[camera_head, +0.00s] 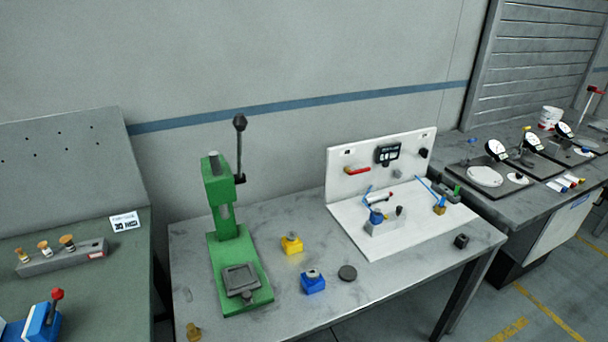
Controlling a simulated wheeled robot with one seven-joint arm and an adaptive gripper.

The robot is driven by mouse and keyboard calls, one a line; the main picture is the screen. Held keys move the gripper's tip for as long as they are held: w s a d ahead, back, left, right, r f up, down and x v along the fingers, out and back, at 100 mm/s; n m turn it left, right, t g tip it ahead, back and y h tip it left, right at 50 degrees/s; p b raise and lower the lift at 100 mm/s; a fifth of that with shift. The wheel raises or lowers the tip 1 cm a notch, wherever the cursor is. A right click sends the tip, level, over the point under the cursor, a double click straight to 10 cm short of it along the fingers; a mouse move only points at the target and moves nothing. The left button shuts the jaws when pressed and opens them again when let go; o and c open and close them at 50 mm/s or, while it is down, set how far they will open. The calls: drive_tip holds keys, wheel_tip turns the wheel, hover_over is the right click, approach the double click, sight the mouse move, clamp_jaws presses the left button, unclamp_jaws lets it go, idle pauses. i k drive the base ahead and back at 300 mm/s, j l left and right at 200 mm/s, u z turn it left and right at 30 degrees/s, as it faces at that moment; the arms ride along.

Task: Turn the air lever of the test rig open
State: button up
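The test rig (345,153) stands at the right of the grey middle table, with a white upright panel and a white base. A red lever (357,170), which looks like the air lever, is on the left part of the panel and lies about level. A dark gauge or display (388,153) is to its upper right, and a black knob (423,153) is near the right edge. A blue part (376,216) sits on the fixture block on the base, beside a small red-tipped handle (389,195). My gripper is not in view.
A green hand press (222,200) with a tall black lever stands left of the rig. Benches with fixtures and dial gauges flank the table (410,285).

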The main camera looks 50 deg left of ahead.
sight(347, 170)
drive_tip(key=u, duration=1.55)
drive_tip(key=i+l+u, duration=0.2)
drive_tip(key=i, duration=0.35)
drive_tip(key=i+l+u, duration=0.15)
drive_tip(key=i, duration=0.4)
drive_tip(key=i+l+u, duration=0.2)
drive_tip(key=i+l, duration=0.2)
drive_tip(key=i, duration=0.15)
